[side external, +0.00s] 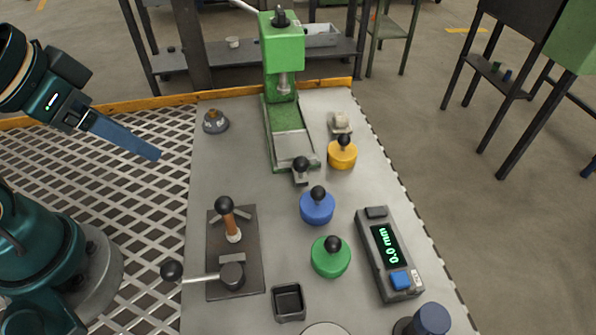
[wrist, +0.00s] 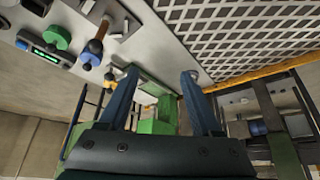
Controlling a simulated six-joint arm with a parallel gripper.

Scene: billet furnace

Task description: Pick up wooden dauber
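What looks like the wooden dauber (side external: 230,220) has an orange-brown wooden shaft, a dark ball at its upper end and a whitish lower end. It stands slightly tilted at a dark plate (side external: 222,270) on the left of the bench. Its brown shaft also shows at the upper left of the wrist view (wrist: 102,29). My gripper (side external: 157,154) is above the grating, up and left of the dauber and apart from it. In the wrist view my gripper (wrist: 161,74) has its two blue fingers wide apart, with nothing held between them.
A lever with a black ball (side external: 171,271) projects left from the plate. Blue (side external: 317,208), green (side external: 330,260) and yellow (side external: 342,156) knobbed pieces stand to the right. A digital gauge (side external: 389,255) lies beyond them. A green press (side external: 282,60) stands at the back.

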